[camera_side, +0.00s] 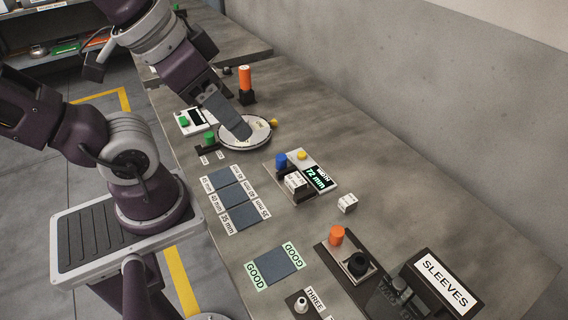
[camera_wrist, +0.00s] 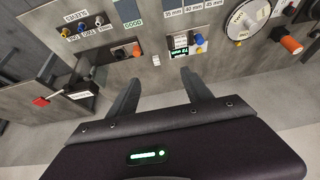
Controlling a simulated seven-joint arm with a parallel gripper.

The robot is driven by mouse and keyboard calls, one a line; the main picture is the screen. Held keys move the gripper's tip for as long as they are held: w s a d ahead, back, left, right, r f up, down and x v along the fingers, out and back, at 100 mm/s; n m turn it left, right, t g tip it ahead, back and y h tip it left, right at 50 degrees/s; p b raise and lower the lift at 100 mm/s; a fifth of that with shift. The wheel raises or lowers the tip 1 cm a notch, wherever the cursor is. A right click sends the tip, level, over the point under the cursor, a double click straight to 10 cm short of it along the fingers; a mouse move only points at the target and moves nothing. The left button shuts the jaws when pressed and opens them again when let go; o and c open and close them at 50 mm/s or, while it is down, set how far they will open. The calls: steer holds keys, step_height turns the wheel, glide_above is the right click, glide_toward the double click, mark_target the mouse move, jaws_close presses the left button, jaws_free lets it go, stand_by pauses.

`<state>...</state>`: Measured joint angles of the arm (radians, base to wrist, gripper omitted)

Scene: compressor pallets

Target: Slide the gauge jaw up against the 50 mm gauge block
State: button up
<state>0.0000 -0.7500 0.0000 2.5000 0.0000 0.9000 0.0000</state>
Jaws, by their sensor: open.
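The width gauge (camera_side: 317,178) stands mid-bench in the side view; its display reads 72 mm. It has a blue knob (camera_side: 281,160), which I take to be on the jaw, and a yellow knob (camera_side: 302,155). A white labelled block (camera_side: 296,184) is at the gauge, its label too small to read. Another small white block (camera_side: 347,203) lies loose beside it; I cannot tell which is the 50 mm block. The gauge (camera_wrist: 180,42) also shows in the wrist view. My gripper (camera_wrist: 160,75) is open and empty, above the bench and apart from the gauge.
A round white dial (camera_side: 244,132) and an orange post (camera_side: 246,84) are behind. Blue-grey pads (camera_side: 233,198) with mm labels and a GOOD pad (camera_side: 275,266) lie in front. An orange-knobbed fixture (camera_side: 337,237) and SLEEVES box (camera_side: 444,284) stand at right.

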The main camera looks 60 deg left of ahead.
steer(key=shift+w, duration=0.1)
steer(key=shift+c, duration=0.8)
steer(key=m+g+y, duration=0.4)
steer(key=m+g, duration=0.3)
steer(key=m, duration=0.5)
glide_above(282, 156)
steer(key=d, duration=0.3)
step_height(282, 156, down, 22)
steer(key=shift+m+g, duration=0.3)
steer(key=x, duration=0.3)
steer(key=w+x, duration=0.1)
steer(key=x, duration=0.5)
steer(key=shift+w+f, duration=0.1)
steer(key=shift+c, duration=0.4)
